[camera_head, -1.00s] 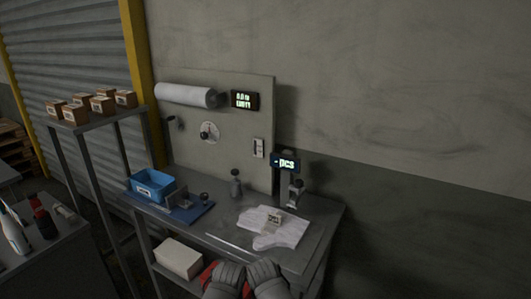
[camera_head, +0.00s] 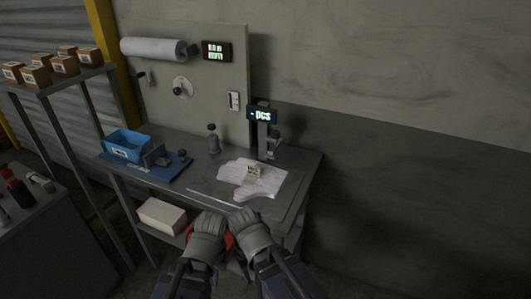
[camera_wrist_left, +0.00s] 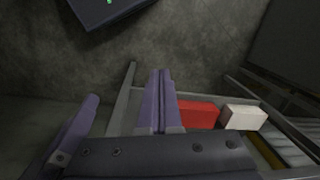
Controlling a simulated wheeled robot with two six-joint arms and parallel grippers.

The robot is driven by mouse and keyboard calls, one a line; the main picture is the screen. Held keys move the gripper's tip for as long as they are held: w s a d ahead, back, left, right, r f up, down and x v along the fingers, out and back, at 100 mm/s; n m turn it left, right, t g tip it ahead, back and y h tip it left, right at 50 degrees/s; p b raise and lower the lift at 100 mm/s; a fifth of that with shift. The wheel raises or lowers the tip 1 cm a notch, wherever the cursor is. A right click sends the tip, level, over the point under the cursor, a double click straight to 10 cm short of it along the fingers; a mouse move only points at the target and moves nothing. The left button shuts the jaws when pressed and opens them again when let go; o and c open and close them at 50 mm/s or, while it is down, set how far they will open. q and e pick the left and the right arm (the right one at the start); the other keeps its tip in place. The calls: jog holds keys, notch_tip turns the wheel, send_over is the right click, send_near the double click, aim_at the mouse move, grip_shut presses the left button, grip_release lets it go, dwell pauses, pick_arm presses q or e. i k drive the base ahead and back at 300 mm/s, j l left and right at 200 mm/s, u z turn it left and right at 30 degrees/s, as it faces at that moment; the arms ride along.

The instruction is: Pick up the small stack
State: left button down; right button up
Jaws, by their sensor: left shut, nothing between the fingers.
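A small pale block-like item (camera_head: 254,170), possibly the small stack, sits on a white glove-shaped sheet (camera_head: 262,187) on the grey workbench. It is too small in the picture to make out layers. My left gripper (camera_head: 211,217) is at the bench's front edge, short of the sheet. In the left wrist view its two fingers (camera_wrist_left: 159,75) are together and hold nothing. My right gripper (camera_head: 243,213) is close beside it, also near the front edge. Its fingers cannot be made out. Neither gripper touches the pale item.
A blue bin (camera_head: 125,144) stands on a blue mat at the bench's left. A lit display (camera_head: 262,115) on a post stands behind the sheet. A red box (camera_wrist_left: 198,114) and a white box (camera_wrist_left: 243,117) are low down. Small cartons (camera_head: 37,77) stand on a left rack.

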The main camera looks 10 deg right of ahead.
aim_at(254, 178)
jog(key=z, duration=1.3)
jog(key=k+j+z, duration=0.15)
jog(key=k+z, duration=0.15)
jog(key=k, duration=0.5)
jog(key=i+j, duration=0.25)
jog(key=i, duration=0.2)
